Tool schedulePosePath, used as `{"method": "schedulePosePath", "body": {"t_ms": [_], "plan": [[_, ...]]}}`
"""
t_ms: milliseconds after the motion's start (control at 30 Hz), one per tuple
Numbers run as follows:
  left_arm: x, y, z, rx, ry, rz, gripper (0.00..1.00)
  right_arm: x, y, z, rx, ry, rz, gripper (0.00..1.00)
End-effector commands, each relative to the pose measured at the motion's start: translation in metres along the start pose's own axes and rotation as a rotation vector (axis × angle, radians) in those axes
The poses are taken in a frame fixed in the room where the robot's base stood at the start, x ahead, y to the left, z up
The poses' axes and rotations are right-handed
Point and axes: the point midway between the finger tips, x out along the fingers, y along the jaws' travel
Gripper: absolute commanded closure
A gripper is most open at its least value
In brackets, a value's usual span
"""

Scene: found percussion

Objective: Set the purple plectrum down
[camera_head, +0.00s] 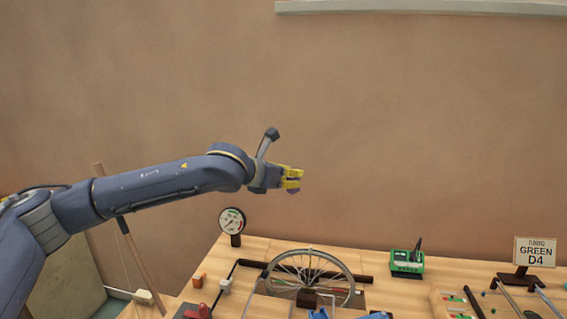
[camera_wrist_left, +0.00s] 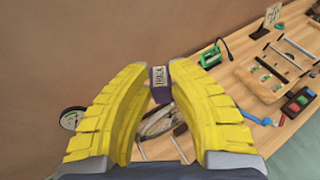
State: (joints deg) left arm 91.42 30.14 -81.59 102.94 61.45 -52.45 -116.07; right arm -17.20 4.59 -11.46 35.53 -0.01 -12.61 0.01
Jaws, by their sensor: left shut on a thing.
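The purple plectrum (camera_wrist_left: 161,94) is held between the yellow ridged fingertips of my left gripper (camera_wrist_left: 162,76). It has a pale label with dark marks. In the head view, a small bit of the purple plectrum (camera_head: 293,190) shows just under the yellow fingers of my left gripper (camera_head: 292,178). The gripper is raised in front of the wall, well above the workbench (camera_head: 385,288), and appears above the spoked wheel (camera_head: 310,278). Most of the plectrum is hidden by the fingers in the head view. My right gripper is not in view.
A round dial gauge (camera_head: 232,221) stands at the bench's back left. A green device (camera_head: 407,262) sits right of the wheel. A sign reading GREEN D4 (camera_head: 535,251) and a wooden tray (camera_head: 437,303) are at the right. Bare bench lies between wheel and green device.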

Motion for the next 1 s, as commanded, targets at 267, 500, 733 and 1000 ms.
{"method": "schedulePosePath", "body": {"t_ms": [267,500,733,1000], "plan": [[-0.014,0.020,-0.013,-0.063,0.001,0.135,1.00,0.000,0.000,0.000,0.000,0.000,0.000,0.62],[-0.032,0.041,-0.033,-0.119,0.002,0.267,1.00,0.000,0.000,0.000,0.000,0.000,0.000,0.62],[-0.052,0.060,-0.063,-0.170,0.001,0.390,1.00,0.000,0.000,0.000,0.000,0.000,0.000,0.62],[-0.088,0.078,-0.120,-0.225,0.002,0.533,1.00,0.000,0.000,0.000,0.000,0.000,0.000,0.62]]}}
